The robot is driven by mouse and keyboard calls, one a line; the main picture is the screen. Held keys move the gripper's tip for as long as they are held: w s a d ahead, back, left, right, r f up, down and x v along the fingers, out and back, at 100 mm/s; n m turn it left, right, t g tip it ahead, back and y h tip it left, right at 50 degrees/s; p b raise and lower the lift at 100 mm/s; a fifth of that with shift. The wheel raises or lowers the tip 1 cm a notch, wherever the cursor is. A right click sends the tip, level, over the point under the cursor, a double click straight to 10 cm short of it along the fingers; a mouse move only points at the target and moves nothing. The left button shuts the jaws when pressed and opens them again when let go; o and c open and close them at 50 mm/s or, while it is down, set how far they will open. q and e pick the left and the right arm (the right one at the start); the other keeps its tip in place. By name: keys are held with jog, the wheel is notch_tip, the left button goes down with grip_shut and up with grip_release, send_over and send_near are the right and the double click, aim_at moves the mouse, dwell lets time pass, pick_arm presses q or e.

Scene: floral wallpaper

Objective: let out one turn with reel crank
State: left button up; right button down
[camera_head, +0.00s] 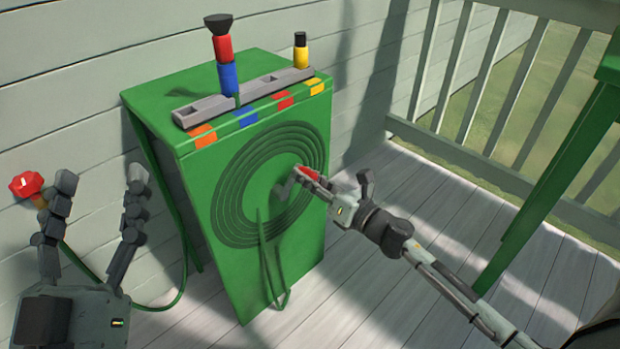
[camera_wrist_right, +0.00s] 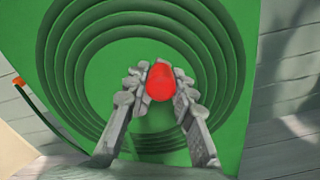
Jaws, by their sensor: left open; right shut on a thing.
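The reel (camera_head: 235,185) is a set of dark green rings on the front of a green cabinet (camera_head: 305,245). My right gripper (camera_head: 318,183) is shut on the red handle; in the right wrist view the handle (camera_wrist_right: 160,82) sits between both fingers. A green hose (camera_head: 265,250) hangs from the reel and loops near the floor. My left gripper (camera_head: 95,215) is open and empty, left of the cabinet.
A red tap knob (camera_head: 27,184) is on the wall at left. A green table leg (camera_head: 550,185) stands right. A railing (camera_head: 500,90) runs behind.

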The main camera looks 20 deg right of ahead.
jog(key=shift+a+r, duration=0.15)
dwell(0.4)
jog(key=c, duration=1.3)
grip_release()
jog(key=shift+o, duration=0.2)
jog(key=shift+s, duration=0.5)
jog(key=v, duration=1.1)
